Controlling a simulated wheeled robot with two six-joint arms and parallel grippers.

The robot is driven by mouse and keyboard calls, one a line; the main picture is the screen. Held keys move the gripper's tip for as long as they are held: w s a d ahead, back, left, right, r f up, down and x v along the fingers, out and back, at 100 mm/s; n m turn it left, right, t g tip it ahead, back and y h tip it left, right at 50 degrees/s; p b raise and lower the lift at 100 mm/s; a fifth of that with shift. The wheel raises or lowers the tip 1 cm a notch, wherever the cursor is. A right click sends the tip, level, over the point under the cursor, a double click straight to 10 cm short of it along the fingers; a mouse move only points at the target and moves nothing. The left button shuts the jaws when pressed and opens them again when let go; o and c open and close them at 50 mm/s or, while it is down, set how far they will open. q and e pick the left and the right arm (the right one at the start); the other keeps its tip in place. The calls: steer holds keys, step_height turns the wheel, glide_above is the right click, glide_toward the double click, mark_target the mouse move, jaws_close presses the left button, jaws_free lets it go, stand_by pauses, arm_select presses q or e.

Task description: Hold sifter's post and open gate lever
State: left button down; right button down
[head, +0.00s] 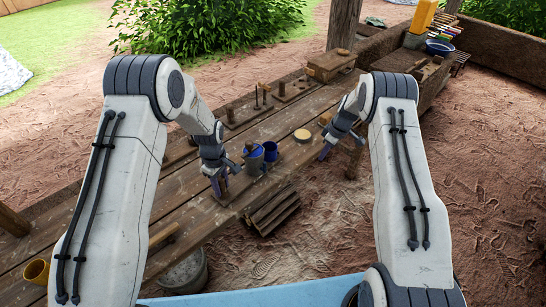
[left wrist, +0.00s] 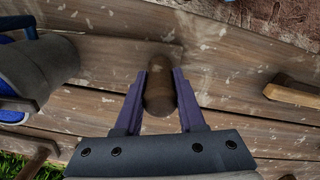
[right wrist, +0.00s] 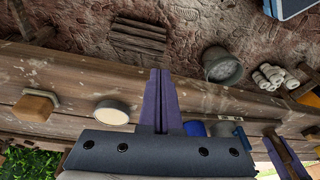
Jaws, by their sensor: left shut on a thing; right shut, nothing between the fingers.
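My left gripper (head: 218,187) is shut on a brown round wooden post, at the bench beside the blue and grey sifter (head: 254,158). In the left wrist view the post (left wrist: 159,92) sits between the two purple fingers. A grey, blue-rimmed body (left wrist: 40,68) with a blue bar shows at the left there. My right gripper (head: 325,152) hangs over the bench to the right of the sifter, apart from it. In the right wrist view its fingers (right wrist: 160,85) are pressed together with nothing between them. I cannot clearly make out the gate lever.
A pale round disc (head: 302,135) and wooden peg boards lie further back on the bench. A wooden box (head: 331,65) is at the far end. Stacked wood (head: 272,212) and a grey bucket (head: 184,272) stand on the ground.

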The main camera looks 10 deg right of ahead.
mark_target(265, 167)
steer(key=a+r+g+y, duration=0.1)
steer(key=a+r+y, duration=0.4)
steer(key=a+r, duration=0.4)
step_height(265, 167, up, 3)
steer(key=shift+a+r+g, duration=0.1)
steer(key=shift+a+g, duration=0.2)
steer(key=shift+a, duration=0.1)
steer(key=x, duration=0.3)
steer(key=s+a+x, duration=0.1)
steer(key=x, duration=0.3)
steer(key=s+r+x, duration=0.1)
steer(key=x, duration=0.3)
steer(key=shift+a+f, duration=0.15)
steer(key=shift+a, duration=0.15)
steer(key=shift+s+a, duration=0.4)
steer(key=shift+a, duration=0.05)
